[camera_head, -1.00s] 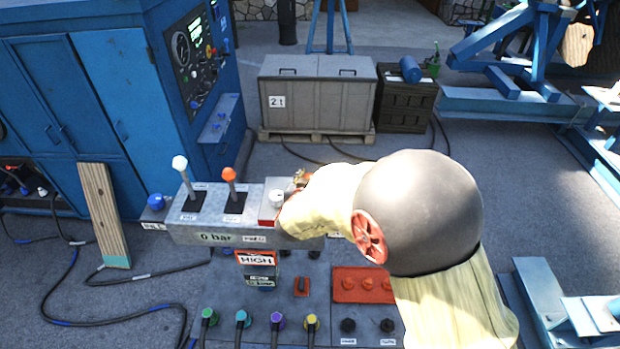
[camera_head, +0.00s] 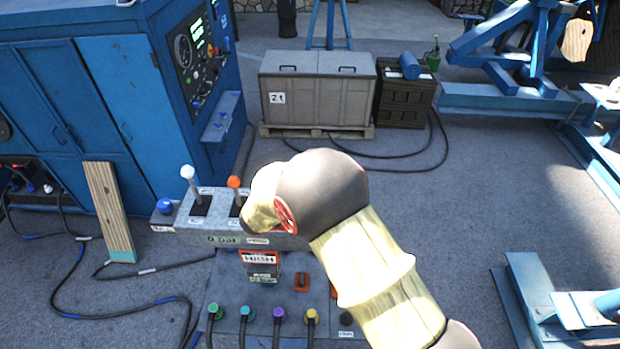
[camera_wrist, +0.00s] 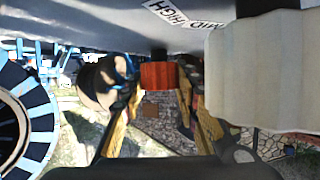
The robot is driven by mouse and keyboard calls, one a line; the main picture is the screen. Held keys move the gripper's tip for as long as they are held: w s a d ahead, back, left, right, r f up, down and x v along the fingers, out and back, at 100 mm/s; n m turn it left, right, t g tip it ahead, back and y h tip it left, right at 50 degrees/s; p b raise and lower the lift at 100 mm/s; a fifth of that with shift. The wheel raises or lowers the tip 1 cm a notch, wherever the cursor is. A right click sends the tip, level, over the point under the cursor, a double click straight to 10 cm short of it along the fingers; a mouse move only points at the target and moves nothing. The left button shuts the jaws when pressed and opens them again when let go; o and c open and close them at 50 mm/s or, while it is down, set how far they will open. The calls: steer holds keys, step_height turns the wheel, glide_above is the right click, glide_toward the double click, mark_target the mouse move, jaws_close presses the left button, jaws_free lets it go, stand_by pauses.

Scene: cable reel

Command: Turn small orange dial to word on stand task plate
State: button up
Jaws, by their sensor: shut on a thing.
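In the wrist view, a small orange-red block, the small orange dial (camera_wrist: 157,75), sits on a dark stem at a grey panel. My gripper (camera_wrist: 160,88) has its fingers on either side of it and is shut on it. In the head view, my wrist and forearm hide the fingers and this dial, to the right of the orange-topped lever (camera_head: 234,182). The task plate (camera_head: 258,257) on the console front reads "HIGH" in its upper part; the smaller lines below are unclear.
A white-topped lever (camera_head: 188,172) and a blue knob (camera_head: 165,206) stand left of the orange lever. Coloured cable plugs (camera_head: 247,312) and a small red-orange switch (camera_head: 302,282) are on the lower panel. A blue cabinet (camera_head: 125,115) stands behind left.

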steer(key=shift+r+m+g+h+p, duration=0.1)
steer(key=shift+m+g+h+p, duration=0.25)
steer(key=shift+m+h, duration=0.25)
steer(key=o, duration=1.2)
steer(key=v, duration=1.2)
steer(key=shift+w, duration=0.1)
